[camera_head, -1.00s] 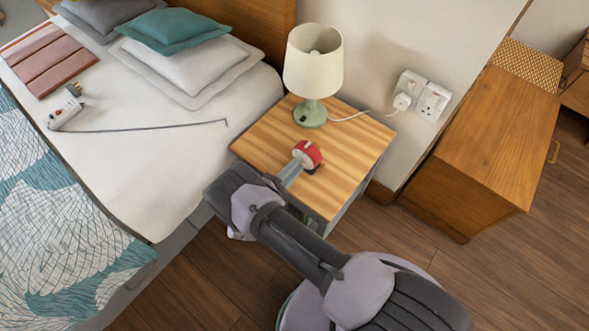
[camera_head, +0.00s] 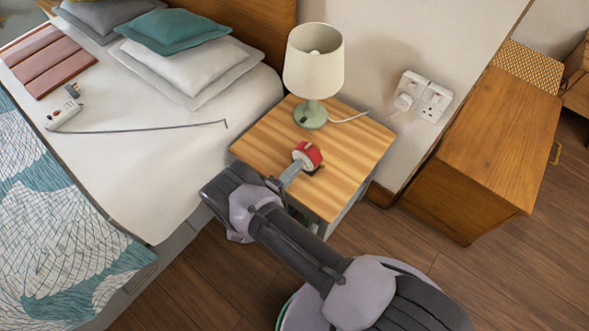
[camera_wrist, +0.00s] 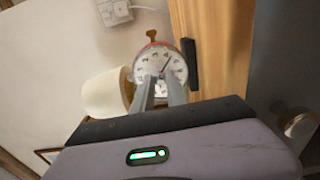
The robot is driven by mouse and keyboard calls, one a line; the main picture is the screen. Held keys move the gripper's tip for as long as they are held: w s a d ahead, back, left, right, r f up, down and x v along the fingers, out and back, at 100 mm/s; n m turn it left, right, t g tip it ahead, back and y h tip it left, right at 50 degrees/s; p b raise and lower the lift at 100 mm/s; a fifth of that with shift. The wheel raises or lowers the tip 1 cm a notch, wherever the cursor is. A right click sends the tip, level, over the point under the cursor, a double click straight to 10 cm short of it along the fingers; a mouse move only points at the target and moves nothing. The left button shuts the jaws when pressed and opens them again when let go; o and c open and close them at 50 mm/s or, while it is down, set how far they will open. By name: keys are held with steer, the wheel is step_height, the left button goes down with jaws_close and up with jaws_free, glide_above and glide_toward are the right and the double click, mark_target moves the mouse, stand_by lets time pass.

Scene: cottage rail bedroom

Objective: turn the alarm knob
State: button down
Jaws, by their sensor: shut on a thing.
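The red alarm clock (camera_head: 309,153) stands on the wooden nightstand (camera_head: 340,135), in front of the lamp. In the wrist view its pale round dial (camera_wrist: 158,62) faces me, with dark marks and hands. A brass-coloured piece (camera_wrist: 152,35) sticks up from its rim. My gripper (camera_wrist: 161,80) is at the lower part of the dial, its two grey fingers close together and shut on the alarm knob, which the fingertips mostly hide. In the head view my gripper (camera_head: 289,172) reaches the clock from the front left.
The green-based lamp (camera_head: 313,75) stands behind the clock, with its white cord running to the wall sockets (camera_head: 424,95). The bed (camera_head: 150,170) lies on the left, and a wooden cabinet (camera_head: 500,130) on the right. Bare nightstand top lies right of the clock.

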steer(key=c, duration=1.3)
jaws_free()
steer(key=shift+c, duration=0.2)
steer(key=shift+a, duration=0.1)
steer(key=p+v, duration=0.2)
steer(key=v, duration=1.5)
steer(key=shift+s, duration=0.2)
